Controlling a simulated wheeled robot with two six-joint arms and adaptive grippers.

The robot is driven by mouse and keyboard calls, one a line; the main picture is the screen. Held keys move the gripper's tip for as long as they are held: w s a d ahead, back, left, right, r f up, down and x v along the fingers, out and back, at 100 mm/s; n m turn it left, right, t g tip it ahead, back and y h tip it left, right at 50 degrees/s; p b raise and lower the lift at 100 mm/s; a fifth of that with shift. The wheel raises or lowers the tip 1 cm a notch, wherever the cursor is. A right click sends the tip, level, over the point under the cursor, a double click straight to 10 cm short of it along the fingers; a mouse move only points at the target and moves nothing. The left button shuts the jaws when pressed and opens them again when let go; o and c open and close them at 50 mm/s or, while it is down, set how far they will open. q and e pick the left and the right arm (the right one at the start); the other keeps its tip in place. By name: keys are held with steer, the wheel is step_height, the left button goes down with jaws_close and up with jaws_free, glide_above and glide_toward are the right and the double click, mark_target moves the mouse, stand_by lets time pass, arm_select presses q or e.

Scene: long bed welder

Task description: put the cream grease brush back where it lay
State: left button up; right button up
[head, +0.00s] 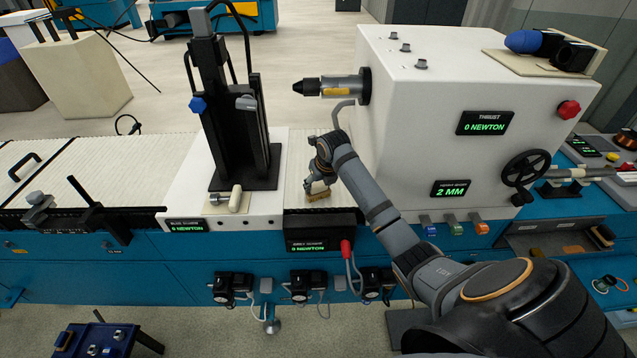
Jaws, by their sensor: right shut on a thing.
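My right gripper (317,181) points down over the pale ribbed bed strip (296,160), between the black upright fixture and the big white machine head. It is shut on a small cream-tan piece, which I take to be the cream grease brush (318,194); the fingers hide much of it. The piece is low, at or just above the bed surface; I cannot tell whether it touches. My left gripper is not in view.
The black upright fixture (232,125) stands left of my right gripper, with a small cream cylinder (236,197) on a plate before it. The white headstock (440,110) with its spindle (335,86) rises to the right. The ribbed bed (120,170) is mostly clear further left.

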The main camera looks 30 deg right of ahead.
steer(key=o, duration=1.3)
steer(key=shift+o, duration=0.2)
steer(key=shift+r, duration=0.1)
steer(key=b+v, duration=0.1)
steer(key=v, duration=1.1)
